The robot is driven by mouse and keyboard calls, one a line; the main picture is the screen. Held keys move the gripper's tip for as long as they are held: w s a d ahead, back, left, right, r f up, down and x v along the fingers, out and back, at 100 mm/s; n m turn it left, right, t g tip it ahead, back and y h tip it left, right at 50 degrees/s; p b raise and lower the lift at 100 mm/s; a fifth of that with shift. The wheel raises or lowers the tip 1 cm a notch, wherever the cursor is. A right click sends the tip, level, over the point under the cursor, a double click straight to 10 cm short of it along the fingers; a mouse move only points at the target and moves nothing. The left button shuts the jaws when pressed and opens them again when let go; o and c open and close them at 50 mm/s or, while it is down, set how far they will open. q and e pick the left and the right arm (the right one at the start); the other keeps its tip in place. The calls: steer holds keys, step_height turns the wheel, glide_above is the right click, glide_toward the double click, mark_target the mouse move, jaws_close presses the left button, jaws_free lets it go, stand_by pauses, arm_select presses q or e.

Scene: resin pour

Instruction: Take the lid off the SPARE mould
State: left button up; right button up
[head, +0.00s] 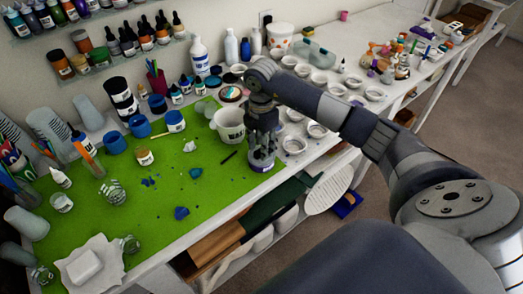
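My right gripper (262,156) points straight down at the right edge of the green mat. Its fingers are directly over a small round purple and pale piece (262,168), which may be a lidded mould. The fingers cover most of this piece. I cannot tell whether they touch it or are closed on it. No SPARE label is readable, so I cannot tell which thing is the SPARE mould. My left gripper is not in view.
A white tub (229,126) stands close to the left of my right gripper. Several small white dishes (294,145) stand to its right. The green mat (215,180) is mostly clear in front, with scattered blue bits (181,213). The table's front edge is near.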

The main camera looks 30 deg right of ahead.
steer(key=shift+f, duration=0.4)
steer(key=shift+c, duration=0.5)
jaws_close()
steer(key=shift+r, duration=0.1)
